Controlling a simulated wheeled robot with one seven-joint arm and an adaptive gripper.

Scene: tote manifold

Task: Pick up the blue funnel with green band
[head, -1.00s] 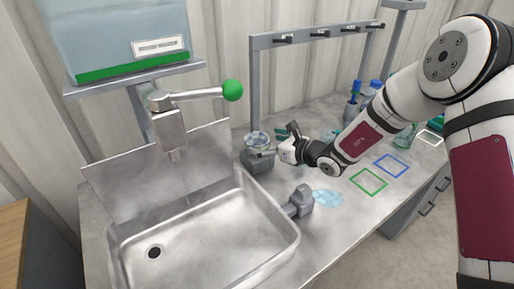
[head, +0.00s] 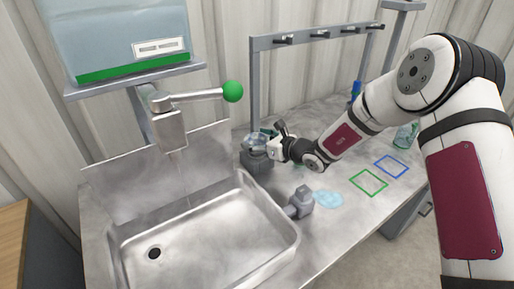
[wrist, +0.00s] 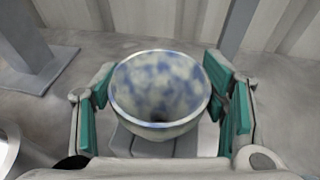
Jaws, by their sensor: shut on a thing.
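The funnel (wrist: 160,88) fills the middle of the wrist view, its round mouth facing up, with a blue-and-white mottled inside. No green band can be made out on it. My gripper (wrist: 165,100) is shut on the funnel, with green finger pads on either side of it. In the head view my gripper (head: 267,140) is at the small grey block (head: 257,162) behind the sink. The funnel is small and partly covered by my fingers there, and I cannot tell whether it touches the block.
The steel sink (head: 205,235) lies in front, with a green-knobbed tap lever (head: 232,91) above it. A grey rack with hooks (head: 315,35) stands behind. A grey fitting (head: 301,200), a light-blue puddle (head: 328,199), and green (head: 369,182) and blue (head: 390,166) outlines lie rightward.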

